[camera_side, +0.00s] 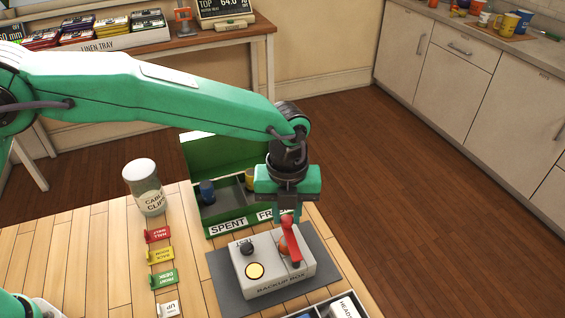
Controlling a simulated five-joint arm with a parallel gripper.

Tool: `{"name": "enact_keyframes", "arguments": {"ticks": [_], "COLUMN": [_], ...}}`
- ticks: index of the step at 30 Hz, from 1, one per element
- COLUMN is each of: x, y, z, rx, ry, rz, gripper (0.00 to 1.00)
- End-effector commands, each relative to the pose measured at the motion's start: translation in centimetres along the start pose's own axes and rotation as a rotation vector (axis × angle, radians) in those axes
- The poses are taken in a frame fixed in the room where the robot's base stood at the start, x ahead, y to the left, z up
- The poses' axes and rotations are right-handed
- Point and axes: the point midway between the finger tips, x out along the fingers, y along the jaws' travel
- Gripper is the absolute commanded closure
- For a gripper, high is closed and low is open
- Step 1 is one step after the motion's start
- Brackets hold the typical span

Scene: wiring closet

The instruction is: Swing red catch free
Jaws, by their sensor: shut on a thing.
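The red catch (291,240) is a narrow red lever on top of the white backup box (269,280). It slants across the right part of the box top, partly over an orange-red round part (283,249). My gripper (287,216) points down above the far right part of the box and is shut on the far end of the red catch. The jaws hide that end. The box top also carries a dark knob (246,249) and a pale yellow disc (255,271). The box stands on a dark grey mat (226,290).
A green open case (213,236) labelled SPENT and FRESH stands behind the box. A jar of cable clips (146,190) and several coloured tags (160,254) are to the left. A dark tray (318,311) is at the front edge.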

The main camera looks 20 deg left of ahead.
Motion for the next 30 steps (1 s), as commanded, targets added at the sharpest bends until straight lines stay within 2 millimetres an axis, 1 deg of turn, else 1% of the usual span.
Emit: {"name": "enact_keyframes", "arguments": {"ticks": [5,14,24,30], "x": [0.0,-0.1,-0.1,-0.1], "y": [-0.9,-2.9,-4.9,-5.7], "z": [0.2,0.2,-0.5,-0.9], "rx": [0.126,0.402,0.711,0.844], "ry": [0.0,-0.001,-0.001,-0.002], "rz": [-0.001,-0.001,-0.001,-0.002], "gripper": [1.0,1.0,1.0,1.0]}}
